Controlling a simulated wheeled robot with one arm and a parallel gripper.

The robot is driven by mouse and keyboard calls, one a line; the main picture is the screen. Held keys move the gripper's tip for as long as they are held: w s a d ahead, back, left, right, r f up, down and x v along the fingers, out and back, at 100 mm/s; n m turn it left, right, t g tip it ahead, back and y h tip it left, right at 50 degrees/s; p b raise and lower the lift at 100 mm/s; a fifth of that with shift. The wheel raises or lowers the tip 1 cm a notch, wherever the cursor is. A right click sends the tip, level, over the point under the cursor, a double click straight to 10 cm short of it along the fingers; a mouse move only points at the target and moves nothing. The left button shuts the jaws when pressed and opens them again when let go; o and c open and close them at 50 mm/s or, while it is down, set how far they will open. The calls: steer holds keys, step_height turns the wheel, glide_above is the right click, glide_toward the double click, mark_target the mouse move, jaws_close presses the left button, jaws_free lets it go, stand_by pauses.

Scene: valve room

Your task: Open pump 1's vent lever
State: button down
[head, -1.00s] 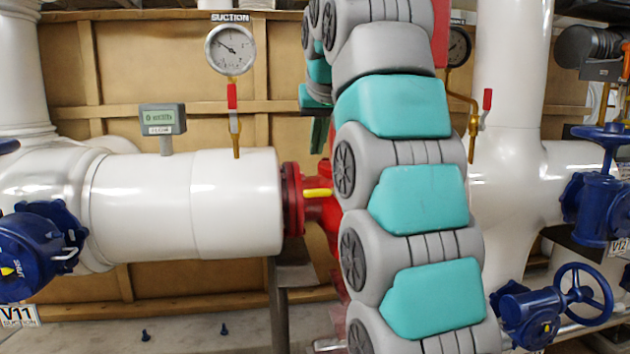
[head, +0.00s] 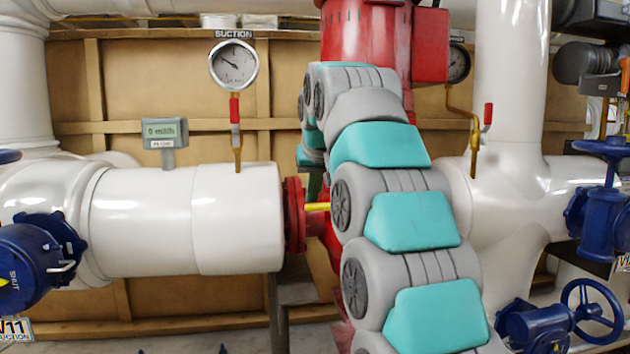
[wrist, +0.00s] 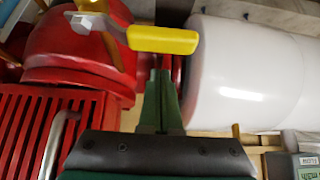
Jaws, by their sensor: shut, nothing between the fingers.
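Pump 1's vent lever is a short yellow handle (head: 317,206) on the red pump, just right of the red flange; my arm hides part of it. In the wrist view the yellow lever (wrist: 162,40) lies roughly level, pointing right from a metal fitting toward the white pipe. My gripper (wrist: 162,75) is shut and empty, its green fingers just below the lever in the picture. I cannot tell whether they touch it. In the head view the gripper is mostly hidden behind my arm.
A white suction pipe (head: 180,220) lies left of the pump, carrying a gauge (head: 234,64) with a red-handled valve and a small display (head: 165,132). Blue valves stand at left (head: 40,260) and right (head: 600,200). The red motor (head: 365,45) is above my arm.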

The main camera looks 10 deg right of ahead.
steer(key=shift+s+r, duration=0.15)
steer(key=shift+s, duration=0.9)
steer(key=shift+s+r, duration=0.1)
steer(key=shift+s, duration=0.95)
steer(key=shift+s, duration=0.1)
